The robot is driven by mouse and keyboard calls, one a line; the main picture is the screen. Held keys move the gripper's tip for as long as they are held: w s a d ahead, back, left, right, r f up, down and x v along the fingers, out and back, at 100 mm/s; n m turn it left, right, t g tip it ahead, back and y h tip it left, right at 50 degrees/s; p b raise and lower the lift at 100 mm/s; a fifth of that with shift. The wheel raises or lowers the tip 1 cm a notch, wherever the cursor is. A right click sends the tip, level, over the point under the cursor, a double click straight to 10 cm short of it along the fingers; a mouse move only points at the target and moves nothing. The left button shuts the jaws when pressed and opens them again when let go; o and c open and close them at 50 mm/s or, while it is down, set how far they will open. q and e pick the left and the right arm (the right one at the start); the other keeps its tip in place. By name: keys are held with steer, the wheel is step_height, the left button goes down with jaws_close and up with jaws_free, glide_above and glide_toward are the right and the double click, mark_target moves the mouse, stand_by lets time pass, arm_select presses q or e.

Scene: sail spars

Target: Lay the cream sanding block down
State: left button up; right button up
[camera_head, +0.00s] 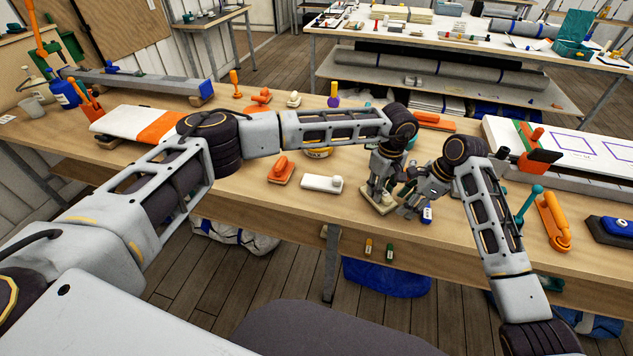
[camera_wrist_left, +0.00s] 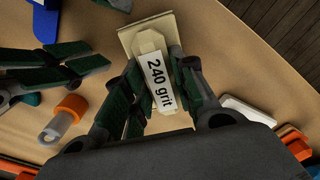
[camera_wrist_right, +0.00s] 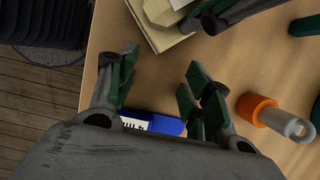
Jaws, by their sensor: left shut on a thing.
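The cream sanding block (camera_head: 378,203) is at my left gripper (camera_head: 379,187), near the front edge of the workbench (camera_head: 240,178). In the left wrist view the cream sanding block (camera_wrist_left: 143,37) shows a pale base and a raised grip labelled "240 grit". The left gripper's fingers are closed on both sides of that grip. I cannot tell whether its base touches the bench. My right gripper (camera_wrist_right: 157,88) is open and empty, just right of the block in the head view. A corner of the block (camera_wrist_right: 165,38) shows at the top of the right wrist view.
A blue item with a white label (camera_wrist_right: 165,123) lies beneath the right gripper. An orange-ringed clear item (camera_wrist_right: 272,117) is beside it. A white block (camera_head: 322,183) and an orange block (camera_head: 281,170) lie left of the left gripper. Bare bench lies between the white block and the front edge.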

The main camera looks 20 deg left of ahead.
arm_select(q)
steer(key=shift+f+b, duration=0.4)
steer(key=shift+f, duration=0.15)
arm_select(e)
steer(key=shift+s+f, duration=0.25)
steer(key=shift+f, duration=0.6)
arm_select(q)
steer(key=o, duration=1)
steer(key=shift+r, duration=0.15)
steer(key=shift+s+a+r, duration=0.1)
steer(key=shift+s+r, duration=0.05)
steer(key=shift+r, duration=3.8)
arm_select(e)
steer(key=shift+d, duration=0.1)
arm_select(q)
steer(key=shift+r+p, duration=0.55)
steer(key=shift+p, duration=0.05)
arm_select(e)
steer(key=shift+w+r, duration=0.1)
steer(key=shift+r, duration=0.45)
arm_select(q)
steer(key=shift+r+p, duration=0.45)
steer(key=shift+p, duration=0.05)
arm_select(e)
steer(key=shift+w+r, duration=0.1)
steer(key=shift+r, duration=0.55)
arm_select(q)
steer(key=shift+f, duration=0.1)
